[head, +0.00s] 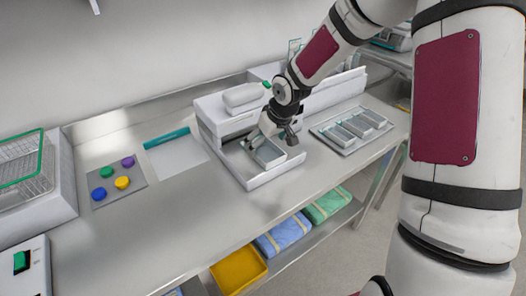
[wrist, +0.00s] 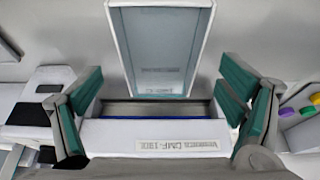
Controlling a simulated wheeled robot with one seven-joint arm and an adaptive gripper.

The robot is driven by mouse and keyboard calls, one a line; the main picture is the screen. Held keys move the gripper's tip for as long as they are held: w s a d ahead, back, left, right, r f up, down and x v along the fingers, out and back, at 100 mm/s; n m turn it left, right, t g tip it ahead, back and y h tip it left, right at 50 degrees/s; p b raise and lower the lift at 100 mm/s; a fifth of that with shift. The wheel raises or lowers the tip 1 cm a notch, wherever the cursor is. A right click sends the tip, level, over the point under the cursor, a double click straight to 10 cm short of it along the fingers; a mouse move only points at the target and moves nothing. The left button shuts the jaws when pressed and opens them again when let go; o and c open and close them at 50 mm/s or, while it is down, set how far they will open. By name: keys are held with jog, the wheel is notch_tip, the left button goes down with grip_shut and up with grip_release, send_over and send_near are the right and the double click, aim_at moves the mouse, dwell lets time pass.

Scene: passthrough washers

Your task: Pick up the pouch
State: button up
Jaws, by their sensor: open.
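The pouch (head: 268,153) is a flat rectangle with pale edges and a grey-blue middle, lying on the low tray of a white machine (head: 233,123). In the wrist view the pouch (wrist: 160,62) runs away from the machine's slot, with its near end at the dark slot and blue line. My gripper (head: 284,136) is over the machine, above the pouch's right side. In the wrist view my gripper (wrist: 160,95) has its teal-padded fingers wide apart, one on each side of the pouch's near end, with nothing between them gripped. I cannot tell its exact height above the pouch.
A grey tray (head: 345,150) with several similar pouches lies right of the machine. Left are a grey mat (head: 120,199) with coloured caps, a teal strip (head: 167,138) and a wire basket (head: 20,170). Blue and green packs and a yellow bin (head: 238,270) are below.

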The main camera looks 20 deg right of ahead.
jog(key=shift+x, duration=1.35)
jog(key=c, duration=0.9)
jog(key=shift+r, duration=0.2)
notch_tip(320, 180, up, 4)
jog(key=shift+f, duration=0.2)
jog(key=s+d+r+p, duration=0.1)
jog(key=s+d+p, duration=0.1)
jog(key=s, duration=1.3)
jog(key=shift+s+d+p, duration=0.3)
jog(key=shift+s+d, duration=0.05)
jog(key=shift+d, duration=0.1)
